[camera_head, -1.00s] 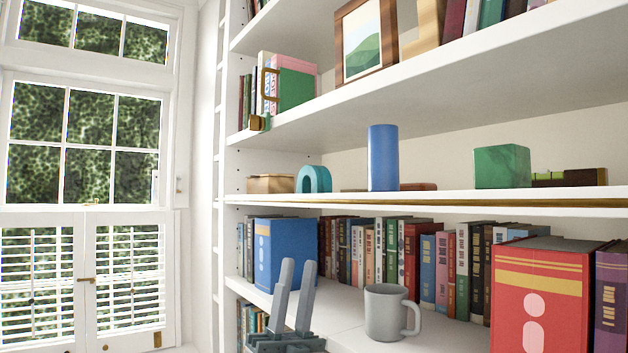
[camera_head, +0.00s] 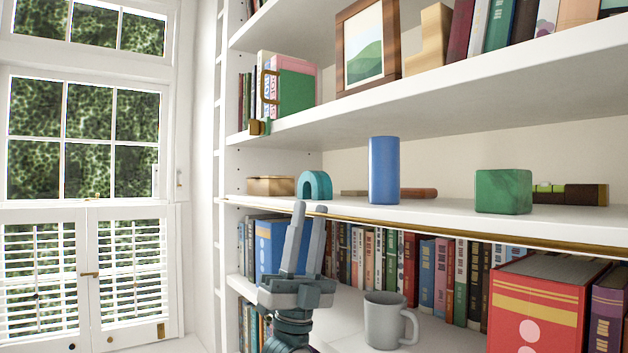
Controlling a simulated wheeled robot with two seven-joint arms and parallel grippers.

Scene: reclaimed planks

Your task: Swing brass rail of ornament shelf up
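The brass rail (camera_head: 450,232) is a thin bar that runs along the front edge of the ornament shelf (camera_head: 430,212), low against the edge. My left gripper (camera_head: 309,208) points up in front of the shelf, with its two grey fingers apart. Its fingertips are at the height of the rail, near the rail's left part, and hide a short piece of it. I cannot tell whether they touch it. My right gripper is not in view.
On the ornament shelf stand a tan box (camera_head: 270,186), a teal arch (camera_head: 315,185), a blue cylinder (camera_head: 384,170) and a green block (camera_head: 503,192). Below are a grey mug (camera_head: 388,320), a blue box-like book (camera_head: 268,248), a red book (camera_head: 540,305) and a row of books.

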